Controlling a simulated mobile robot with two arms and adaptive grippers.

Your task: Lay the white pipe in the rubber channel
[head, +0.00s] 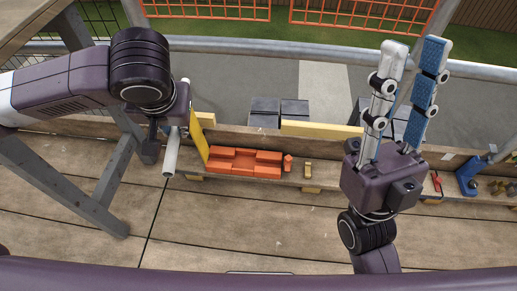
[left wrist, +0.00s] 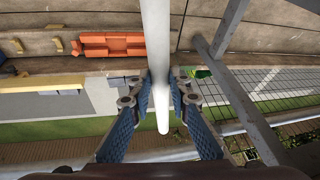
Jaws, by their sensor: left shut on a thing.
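My left gripper (head: 177,118) is shut on the white pipe (head: 171,153), which hangs near a wooden trestle leg. In the left wrist view the pipe (left wrist: 157,40) runs lengthwise between the blue-padded fingers of the left gripper (left wrist: 161,90), and its end sticks out below them. In the head view the gripper hides the middle of the pipe. My right gripper (head: 413,50) points up with its two fingers apart and nothing between them. I cannot pick out the rubber channel for certain in either view.
Orange blocks (head: 245,161) lie on a plank shelf beside a yellow upright piece (head: 199,137). Dark boxes (head: 279,112) stand behind the low board. A blue tool (head: 468,178) lies at the right. The trestle legs (head: 60,185) stand at the left. The wooden deck in front is bare.

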